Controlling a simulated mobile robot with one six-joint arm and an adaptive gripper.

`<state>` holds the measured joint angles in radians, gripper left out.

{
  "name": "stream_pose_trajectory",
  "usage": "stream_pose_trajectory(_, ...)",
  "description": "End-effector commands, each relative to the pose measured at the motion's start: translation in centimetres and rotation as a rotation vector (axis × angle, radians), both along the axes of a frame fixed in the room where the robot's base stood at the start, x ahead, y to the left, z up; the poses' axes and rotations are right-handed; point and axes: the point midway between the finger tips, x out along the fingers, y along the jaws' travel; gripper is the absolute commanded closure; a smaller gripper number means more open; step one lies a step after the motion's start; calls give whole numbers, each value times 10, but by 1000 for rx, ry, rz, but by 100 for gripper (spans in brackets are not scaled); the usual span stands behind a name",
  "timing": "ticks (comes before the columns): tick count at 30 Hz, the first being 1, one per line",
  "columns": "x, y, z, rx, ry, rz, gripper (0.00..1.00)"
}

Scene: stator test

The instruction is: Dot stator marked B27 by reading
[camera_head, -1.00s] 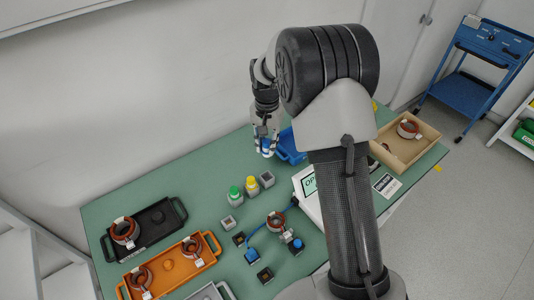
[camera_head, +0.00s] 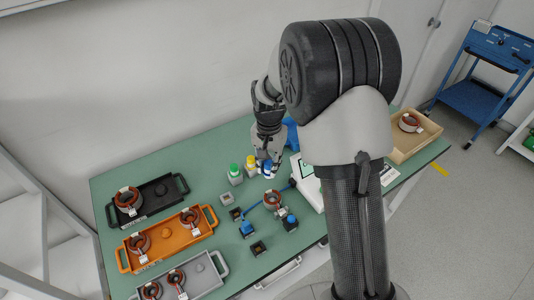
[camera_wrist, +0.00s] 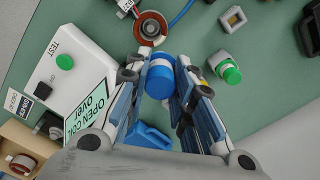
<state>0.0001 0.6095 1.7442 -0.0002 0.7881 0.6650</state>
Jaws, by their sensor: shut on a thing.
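My gripper (camera_wrist: 164,85) is shut on a blue-and-white bottle (camera_wrist: 160,78), which shows between the fingers. In the head view my gripper (camera_head: 266,164) holds the bottle (camera_head: 268,171) just behind a copper stator (camera_head: 271,198). This stator, seen also in the wrist view (camera_wrist: 150,27), has a white tag and a blue wire beside it. Other stators lie in the black tray (camera_head: 165,190), orange tray (camera_head: 180,239), grey tray (camera_head: 210,277) and wooden box (camera_head: 428,134). The tester (camera_wrist: 85,62) screen reads "OPEN COIL" and "Over".
A green-capped bottle (camera_head: 235,173) and a yellow-capped bottle (camera_head: 250,163) stand left of my gripper. A blue bin (camera_wrist: 148,136) is beside the tester. The table's left back is clear.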

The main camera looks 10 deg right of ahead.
Motion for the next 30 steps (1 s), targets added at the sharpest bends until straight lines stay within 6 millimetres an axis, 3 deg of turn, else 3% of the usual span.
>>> stream_pose_trajectory(8,-3,0,-12,0,-1,-4,100)
stream_pose_trajectory(21,-3,0,-48,0,0,-3,100)
stream_pose_trajectory(30,-3,0,-52,0,-1,-3,100)
